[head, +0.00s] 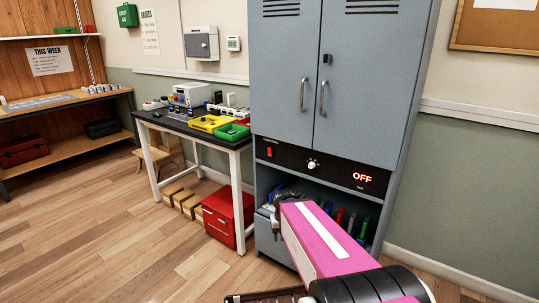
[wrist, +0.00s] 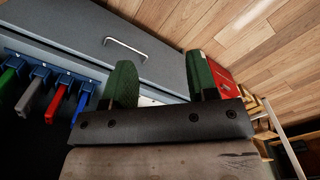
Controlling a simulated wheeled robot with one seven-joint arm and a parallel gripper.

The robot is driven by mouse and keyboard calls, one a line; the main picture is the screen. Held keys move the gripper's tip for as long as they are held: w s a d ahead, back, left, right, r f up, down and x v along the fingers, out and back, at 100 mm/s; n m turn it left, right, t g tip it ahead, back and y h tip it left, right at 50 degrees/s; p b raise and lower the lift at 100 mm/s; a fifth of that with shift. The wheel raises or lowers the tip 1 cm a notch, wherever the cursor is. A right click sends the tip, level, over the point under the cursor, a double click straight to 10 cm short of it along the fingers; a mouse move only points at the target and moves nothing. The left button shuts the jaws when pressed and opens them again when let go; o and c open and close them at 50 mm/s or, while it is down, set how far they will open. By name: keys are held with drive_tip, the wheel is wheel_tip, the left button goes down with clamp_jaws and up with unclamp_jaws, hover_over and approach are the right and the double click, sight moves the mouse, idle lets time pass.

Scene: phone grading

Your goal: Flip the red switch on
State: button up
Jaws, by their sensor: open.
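The red switch (head: 269,152) is a small rocker at the left end of the black panel (head: 335,172) on the grey cabinet (head: 345,75). The panel also has a white knob (head: 312,163) and a display (head: 362,178) that reads OFF in red. The switch is not in the wrist view. My gripper (wrist: 162,82) is open and empty in the wrist view, its two green-padded fingers apart. In the head view my pink arm reaches toward the cabinet's lower front, with its end low in front of the open bay, below the switch and apart from it.
Below the panel, an open bay holds hanging tools with coloured handles; their red, grey and green handles (wrist: 52,103) show in the wrist view. A red drawer unit (head: 229,216) stands left of the cabinet under a cluttered workbench (head: 152,122). The wooden floor at left is clear.

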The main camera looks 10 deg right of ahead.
drive_tip(key=shift+w, duration=0.1)
drive_tip(key=c, duration=0.5)
drive_tip(key=w+a+t, duration=0.1)
drive_tip(key=w, duration=0.1)
drive_tip(key=w+a+t+y, duration=0.1)
drive_tip(key=w+a, duration=0.1)
drive_tip(key=w+a+r+t, duration=0.1)
drive_tip(key=w+a, duration=0.1)
drive_tip(key=shift+w+m+t+y, duration=0.3)
drive_tip(key=shift+w+m+y, duration=0.05)
drive_tip(key=shift+m+y, duration=0.05)
clamp_jaws()
drive_tip(key=w+a+r+m+t, duration=0.4)
drive_tip(key=w+a+r+t, duration=0.15)
drive_tip(key=w, duration=0.25)
drive_tip(key=w+a+r+m+t, duration=0.3)
drive_tip(key=w+a+r+t, duration=0.1)
drive_tip(key=w+r+t, duration=0.25)
wheel_tip(320, 180, up, 7)
drive_tip(key=d+m+g+h, duration=0.1)
drive_tip(key=d+m+h, duration=0.2)
drive_tip(key=m+h, duration=1.2)
drive_tip(key=shift+s+m+g+h, duration=0.3)
drive_tip(key=shift+s+m+g, duration=0.1)
drive_tip(key=shift+m, duration=1.7)
